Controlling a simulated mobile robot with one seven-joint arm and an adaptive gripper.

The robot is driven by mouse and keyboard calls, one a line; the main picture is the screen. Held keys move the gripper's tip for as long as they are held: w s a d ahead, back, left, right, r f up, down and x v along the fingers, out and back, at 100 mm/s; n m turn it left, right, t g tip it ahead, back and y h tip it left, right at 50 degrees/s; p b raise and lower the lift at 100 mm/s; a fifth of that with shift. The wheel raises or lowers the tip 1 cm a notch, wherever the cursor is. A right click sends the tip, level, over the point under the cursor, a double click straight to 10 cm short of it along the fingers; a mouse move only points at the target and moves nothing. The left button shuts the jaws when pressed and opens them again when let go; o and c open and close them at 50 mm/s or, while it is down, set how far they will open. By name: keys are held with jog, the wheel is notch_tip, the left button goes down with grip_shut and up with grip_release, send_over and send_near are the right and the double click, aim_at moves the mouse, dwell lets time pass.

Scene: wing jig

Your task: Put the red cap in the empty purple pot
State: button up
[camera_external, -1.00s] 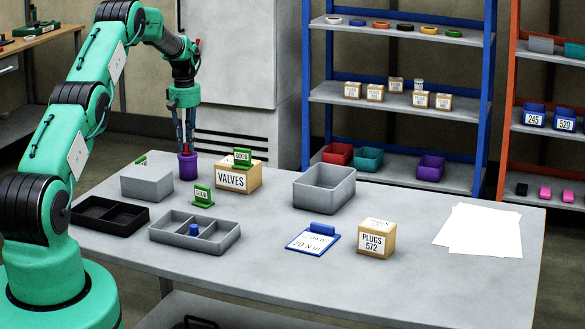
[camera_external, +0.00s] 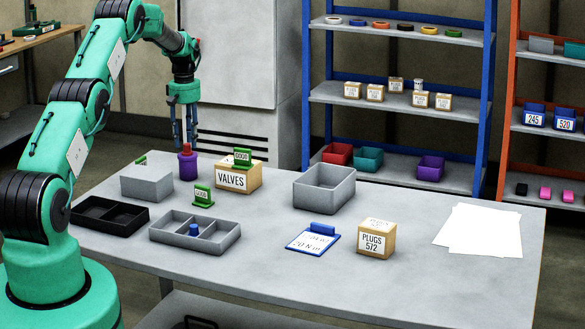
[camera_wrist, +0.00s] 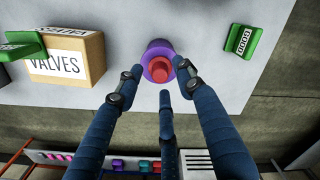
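The purple pot (camera_external: 188,167) stands upright on the grey table, left of the VALVES box. The red cap (camera_external: 186,148) sits in the pot with its top standing above the rim. In the wrist view the red cap (camera_wrist: 160,71) lies inside the ring of the purple pot (camera_wrist: 157,50). My gripper (camera_external: 184,145) is above and around the cap's height, and its fingers are spread. In the wrist view my gripper (camera_wrist: 157,85) has its fingers apart, with no visible hold on the cap.
The VALVES box (camera_external: 238,176) with a green sign stands right of the pot. A grey box (camera_external: 147,184), a black tray (camera_external: 108,215), a grey divided tray (camera_external: 180,238) and a grey bin (camera_external: 324,188) are on the table.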

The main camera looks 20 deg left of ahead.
notch_tip(320, 180, up, 11)
jog(key=p, duration=0.2)
jog(key=shift+f, duration=0.2)
dwell(0.8)
notch_tip(320, 180, up, 18)
jog(key=m+t, duration=0.1)
jog(key=m, duration=0.1)
send_over(187, 144)
jog(key=s+d, duration=0.6)
jog(key=s, duration=0.5)
jog(key=s+d+r+m+t, duration=0.1)
jog(key=s+d+r, duration=0.2)
jog(key=s+r, duration=0.4)
jog(key=s+d+r+m+t, duration=0.1)
jog(key=s+d+r, duration=0.25)
jog(key=s, duration=0.45)
jog(key=s+d+r+m, duration=0.2)
jog(key=s+r, duration=0.2)
jog(key=s, duration=0.7)
jog(key=s+d+f+m+t, duration=0.1)
jog(key=s+d+f, duration=0.1)
jog(key=s, duration=1.1)
jog(key=s+d+f+m+t, duration=0.1)
jog(key=s+f, duration=0.4)
jog(key=s, duration=0.9)
jog(key=shift+d+f+m+t, duration=0.15)
jog(key=shift+d+m+t, duration=0.15)
jog(key=shift+d+m, duration=0.3)
